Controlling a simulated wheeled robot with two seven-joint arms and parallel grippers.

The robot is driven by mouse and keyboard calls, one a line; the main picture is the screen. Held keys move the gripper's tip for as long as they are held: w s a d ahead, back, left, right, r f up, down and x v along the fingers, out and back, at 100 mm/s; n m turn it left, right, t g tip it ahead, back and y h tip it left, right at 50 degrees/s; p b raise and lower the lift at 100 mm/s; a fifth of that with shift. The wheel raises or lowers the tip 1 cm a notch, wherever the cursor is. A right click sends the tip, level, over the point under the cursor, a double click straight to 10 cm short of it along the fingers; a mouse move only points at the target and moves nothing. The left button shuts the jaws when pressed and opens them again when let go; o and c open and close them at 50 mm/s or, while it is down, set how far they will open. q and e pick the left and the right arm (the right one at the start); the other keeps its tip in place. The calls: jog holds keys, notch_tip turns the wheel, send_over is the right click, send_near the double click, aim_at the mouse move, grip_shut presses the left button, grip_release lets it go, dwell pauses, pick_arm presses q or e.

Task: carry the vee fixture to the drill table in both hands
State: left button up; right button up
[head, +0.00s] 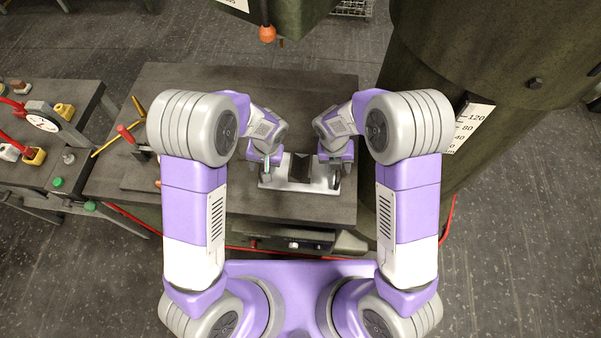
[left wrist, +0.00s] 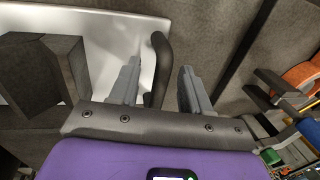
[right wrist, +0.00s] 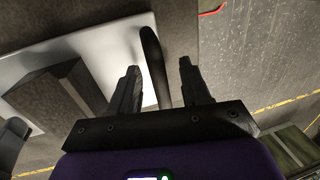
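The vee fixture is a white plate (head: 312,188) carrying a dark vee block (head: 300,168), with a dark upright handle at each end. It appears level on the dark drill table (head: 190,85), near its front edge; any gap beneath is hidden. My left gripper (head: 266,163) is at the fixture's left end; in the left wrist view its open fingers stand either side of one handle (left wrist: 160,62), apparently without closing on it. My right gripper (head: 335,162) is at the right end; in the right wrist view its open fingers straddle the other handle (right wrist: 153,62), with gaps visible.
A thick green column (head: 430,200) with a scale label stands close on the right. A green machine head (head: 285,20) with an orange knob hangs beyond the table. A side bench (head: 80,100) with coloured parts is at left, beside a red-handled tool (head: 127,133). The table's back is clear.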

pick_arm(q)
jog(key=shift+r, duration=0.1)
pick_arm(e)
jog(key=shift+r, duration=0.2)
pick_arm(q)
notch_tip(320, 180, up, 12)
jog(key=d, duration=0.2)
jog(key=shift+d+f, duration=0.15)
jog(key=shift+f, duration=0.1)
pick_arm(e)
notch_tip(320, 180, up, 11)
jog(key=a, duration=0.2)
jog(key=shift+w+a+r, duration=0.15)
jog(key=shift+r, duration=0.05)
pick_arm(q)
jog(key=shift+s, duration=0.15)
pick_arm(e)
jog(key=shift+f, duration=0.1)
